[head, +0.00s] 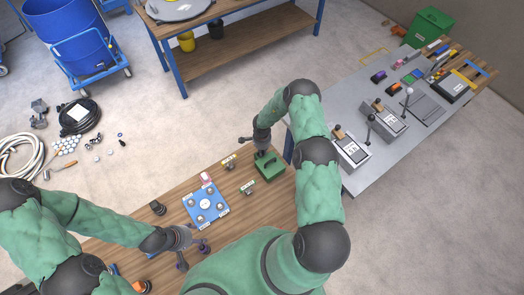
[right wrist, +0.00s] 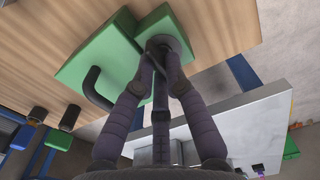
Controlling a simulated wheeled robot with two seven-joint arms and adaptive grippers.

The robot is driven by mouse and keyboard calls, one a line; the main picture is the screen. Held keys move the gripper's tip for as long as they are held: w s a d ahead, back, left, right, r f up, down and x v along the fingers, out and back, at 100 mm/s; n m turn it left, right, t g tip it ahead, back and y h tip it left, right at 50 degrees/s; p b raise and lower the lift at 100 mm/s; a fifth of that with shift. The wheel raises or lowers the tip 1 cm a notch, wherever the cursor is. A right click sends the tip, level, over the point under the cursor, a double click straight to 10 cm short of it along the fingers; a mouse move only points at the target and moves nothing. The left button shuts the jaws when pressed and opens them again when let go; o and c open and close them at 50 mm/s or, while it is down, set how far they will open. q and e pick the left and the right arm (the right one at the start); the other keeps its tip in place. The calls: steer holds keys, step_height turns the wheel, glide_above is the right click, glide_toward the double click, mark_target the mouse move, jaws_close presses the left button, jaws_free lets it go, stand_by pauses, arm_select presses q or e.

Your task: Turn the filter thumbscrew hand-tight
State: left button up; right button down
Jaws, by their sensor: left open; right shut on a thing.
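A green block-shaped unit (head: 270,167), which I take to be the filter, stands near the right end of the wooden table. It fills the upper middle of the right wrist view (right wrist: 95,50), with a dark curved handle (right wrist: 92,90) on it. My right gripper (head: 262,151) is over this unit. In the right wrist view its fingers (right wrist: 159,48) are shut on a small part at a grey round disc (right wrist: 181,44), apparently the thumbscrew. The fingers hide most of that part. My left gripper (head: 193,250) is open and apart from the unit, low over the table's near edge.
A blue plate (head: 191,204) with round white-and-dark fittings lies left of the unit. A grey bench (head: 350,178) with lever boxes is close on the right.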

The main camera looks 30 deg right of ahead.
steer(key=m+b, duration=0.2)
steer(key=m, duration=0.1)
steer(key=m+b, duration=0.1)
steer(key=m, duration=0.3)
steer(key=shift+a, duration=0.1)
steer(key=m+b, duration=0.1)
steer(key=m, duration=0.4)
steer(key=shift+w+m+b, duration=0.1)
steer(key=shift+m+b, duration=0.2)
steer(key=m, duration=0.4)
steer(key=shift+w+m+b, duration=0.1)
steer(key=shift+m+b, duration=0.2)
steer(key=shift+b, duration=0.1)
steer(key=c, duration=1.3)
jaws_free()
steer(key=shift+a, duration=0.1)
